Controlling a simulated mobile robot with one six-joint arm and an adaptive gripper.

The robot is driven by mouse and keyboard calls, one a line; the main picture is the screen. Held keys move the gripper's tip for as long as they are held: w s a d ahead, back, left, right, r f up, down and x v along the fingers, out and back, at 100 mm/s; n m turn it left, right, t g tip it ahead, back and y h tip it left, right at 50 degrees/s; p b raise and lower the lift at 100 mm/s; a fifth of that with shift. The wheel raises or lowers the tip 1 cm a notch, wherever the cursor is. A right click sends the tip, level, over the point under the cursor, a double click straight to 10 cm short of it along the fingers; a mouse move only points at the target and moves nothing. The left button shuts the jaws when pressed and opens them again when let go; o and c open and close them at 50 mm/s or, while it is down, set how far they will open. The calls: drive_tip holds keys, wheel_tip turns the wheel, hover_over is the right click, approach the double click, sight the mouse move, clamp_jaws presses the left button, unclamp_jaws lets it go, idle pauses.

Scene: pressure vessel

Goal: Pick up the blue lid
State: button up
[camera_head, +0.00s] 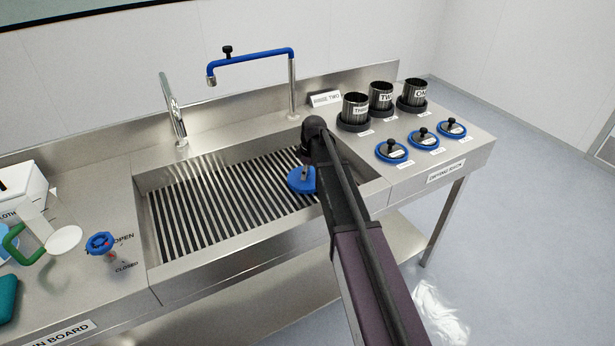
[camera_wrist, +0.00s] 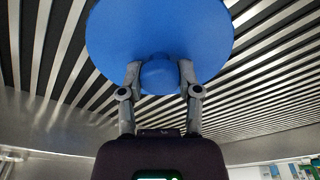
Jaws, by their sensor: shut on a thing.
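The blue lid (camera_head: 301,180) is a round blue disc in the right part of the slatted sink in the head view, partly hidden behind my arm. In the wrist view the lid (camera_wrist: 160,35) fills the upper middle, with a blue knob facing my gripper. My gripper (camera_wrist: 159,78) has its two fingers on either side of this knob and is shut on it. In the head view my gripper is mostly hidden by my own arm. I cannot tell whether the lid touches the slats.
The slatted sink (camera_head: 146,232) has two taps behind it. On the right counter stand three dark labelled cups (camera_head: 381,97) and three small blue-rimmed lids (camera_head: 424,138). On the left are a blue valve knob (camera_head: 100,243), a white box (camera_head: 24,187) and a green-handled item (camera_head: 12,238).

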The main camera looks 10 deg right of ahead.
drive_tip(key=shift+r, duration=0.15)
wheel_tip(320, 180, up, 10)
drive_tip(key=p, duration=1)
drive_tip(key=shift+f, duration=0.2)
drive_tip(key=shift+s, duration=0.15)
idle(0.9)
